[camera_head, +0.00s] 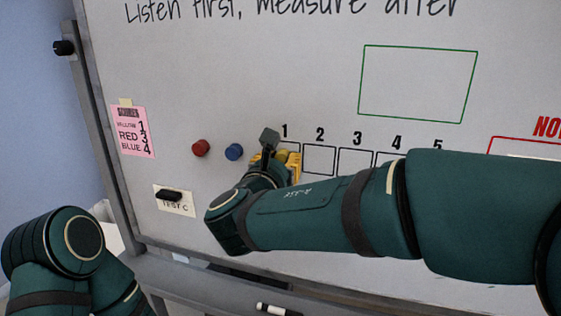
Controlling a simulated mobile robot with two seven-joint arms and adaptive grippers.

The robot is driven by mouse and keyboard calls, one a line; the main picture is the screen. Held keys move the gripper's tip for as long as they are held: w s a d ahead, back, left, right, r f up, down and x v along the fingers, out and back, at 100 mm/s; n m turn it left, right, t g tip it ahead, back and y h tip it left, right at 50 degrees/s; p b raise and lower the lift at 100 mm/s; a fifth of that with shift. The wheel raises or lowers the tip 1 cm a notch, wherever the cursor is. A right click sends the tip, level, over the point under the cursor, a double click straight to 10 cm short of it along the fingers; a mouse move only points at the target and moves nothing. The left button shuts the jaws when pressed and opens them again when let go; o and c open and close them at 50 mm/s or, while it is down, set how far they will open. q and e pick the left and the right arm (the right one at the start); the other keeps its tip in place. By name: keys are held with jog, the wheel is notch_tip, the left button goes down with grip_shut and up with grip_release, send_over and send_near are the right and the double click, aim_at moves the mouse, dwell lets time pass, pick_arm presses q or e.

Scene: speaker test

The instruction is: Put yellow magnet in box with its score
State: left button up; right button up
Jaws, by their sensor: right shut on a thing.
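My right gripper (270,152) is at the whiteboard, at the left end of the row of numbered boxes. It is shut on the yellow magnet, at the left part of box 1 (297,144). Yellow shows around the fingers, but the magnet's outline is mostly hidden by the gripper, so I cannot tell whether it lies fully inside the box. The pink score card (132,132) lists yellow 1, red 3, blue 4. My left arm is at the lower left; its gripper is not in view.
A red magnet (200,148) and a blue magnet (234,152) are on the whiteboard (250,70) left of the gripper. Box 2 (319,159) looks empty. A label with a dark marker-like item (171,196) is lower left. A marker (277,310) lies on the tray below.

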jog(key=o, duration=1.5)
jog(key=shift+c, duration=0.2)
jog(key=v, duration=0.7)
jog(key=shift+b, duration=0.3)
